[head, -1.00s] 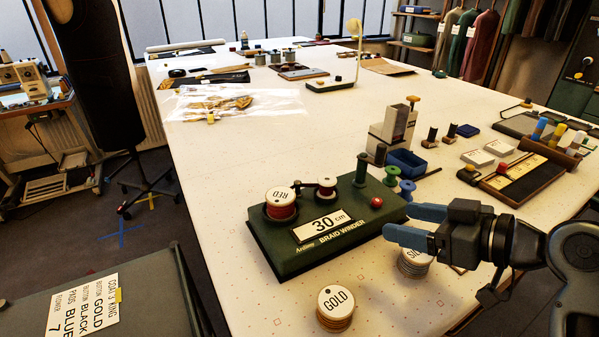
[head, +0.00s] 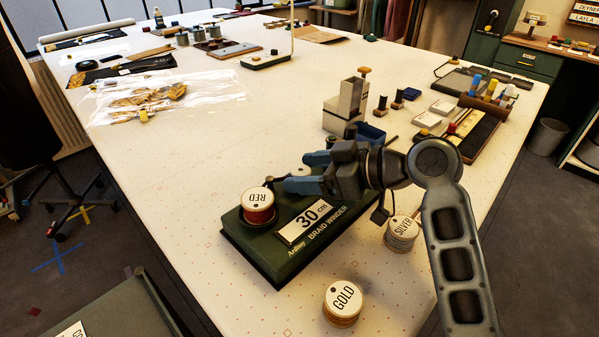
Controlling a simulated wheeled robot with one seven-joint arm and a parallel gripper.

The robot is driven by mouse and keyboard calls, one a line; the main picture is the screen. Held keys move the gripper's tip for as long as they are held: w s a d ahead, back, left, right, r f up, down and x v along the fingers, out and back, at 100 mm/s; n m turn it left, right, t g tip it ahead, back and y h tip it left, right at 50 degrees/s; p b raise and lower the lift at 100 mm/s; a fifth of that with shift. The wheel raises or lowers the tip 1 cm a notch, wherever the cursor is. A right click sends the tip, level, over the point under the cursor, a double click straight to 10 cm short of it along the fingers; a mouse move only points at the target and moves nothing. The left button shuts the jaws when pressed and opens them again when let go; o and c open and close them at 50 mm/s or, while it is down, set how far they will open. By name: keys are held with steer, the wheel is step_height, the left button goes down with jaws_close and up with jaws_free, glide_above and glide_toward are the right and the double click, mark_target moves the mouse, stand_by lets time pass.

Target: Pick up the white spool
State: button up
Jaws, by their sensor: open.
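My gripper (head: 297,172), with two blue fingers, is open above the green braid winder (head: 262,262). It points left, and a small white-topped spool (head: 300,170) shows partly between the fingers; I cannot tell whether they touch it. The white-topped spool labelled RED (head: 257,206), wound with red thread, sits on the winder's left end. White-topped spools labelled GOLD (head: 343,301) and SILVER (head: 401,233) stand on the table in front and to the right. I cannot make out a spool with white thread. My gripper and arm hide the winder's right end.
The patterned white table (head: 190,200) is clear left of the winder. A grey device (head: 346,105) and a blue bin (head: 370,133) stand behind my gripper. Dark trays (head: 480,140) lie at the right. A clear bag (head: 165,97) lies at the left.

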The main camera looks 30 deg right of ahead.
mark_target(301, 170)
steer(key=shift+x, duration=0.9)
steer(key=c, duration=1.1)
steer(key=shift+c, duration=0.2)
steer(key=shift+r, duration=0.1)
step_height(301, 170, up, 10)
steer(key=shift+f+b, duration=0.25)
steer(key=shift+b, duration=0.05)
steer(key=shift+s+r, duration=0.1)
steer(key=shift+r, duration=0.05)
